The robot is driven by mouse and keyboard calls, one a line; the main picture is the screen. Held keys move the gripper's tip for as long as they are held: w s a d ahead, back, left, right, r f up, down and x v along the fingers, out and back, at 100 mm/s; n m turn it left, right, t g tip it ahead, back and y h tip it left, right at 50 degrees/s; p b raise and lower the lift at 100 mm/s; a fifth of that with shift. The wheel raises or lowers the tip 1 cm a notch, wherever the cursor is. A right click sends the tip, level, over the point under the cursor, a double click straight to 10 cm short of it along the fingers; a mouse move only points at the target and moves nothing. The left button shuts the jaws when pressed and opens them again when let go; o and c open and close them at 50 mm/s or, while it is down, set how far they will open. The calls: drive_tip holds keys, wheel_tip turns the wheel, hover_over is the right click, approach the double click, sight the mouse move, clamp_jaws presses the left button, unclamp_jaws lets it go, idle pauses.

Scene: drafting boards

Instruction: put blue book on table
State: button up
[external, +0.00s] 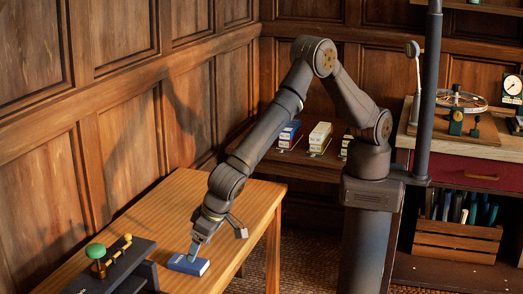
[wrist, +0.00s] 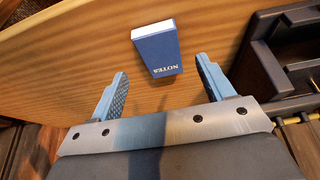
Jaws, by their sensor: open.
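The blue book (external: 188,264) lies on the wooden table (external: 170,215), near its front edge in the external view. In the wrist view the blue book (wrist: 158,48) shows the word NOTES and white page edges along its top. My gripper (external: 197,250) is right by the book in the external view. In the wrist view my gripper (wrist: 162,95) is open, with its two blue fingers apart. The book lies ahead of the gap between them, and nothing is held.
A dark stand with a green knob (external: 95,251) and brass parts is at the table's left front. A shelf (external: 305,158) behind the arm holds several small books or boxes. A workbench with a red drawer (external: 455,176) stands at the right. The table's far part is clear.

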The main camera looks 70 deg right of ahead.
sight(195, 263)
drive_tip(key=v, duration=0.6)
drive_tip(key=shift+r, duration=0.25)
drive_tip(key=shift+s+f, duration=0.1)
drive_tip(key=x, duration=1.2)
drive_tip(key=shift+f, duration=0.15)
wheel_tip(195, 263, up, 3)
drive_tip(key=shift+f, duration=0.1)
drive_tip(key=shift+r, duration=0.5)
drive_tip(key=shift+f, duration=0.15)
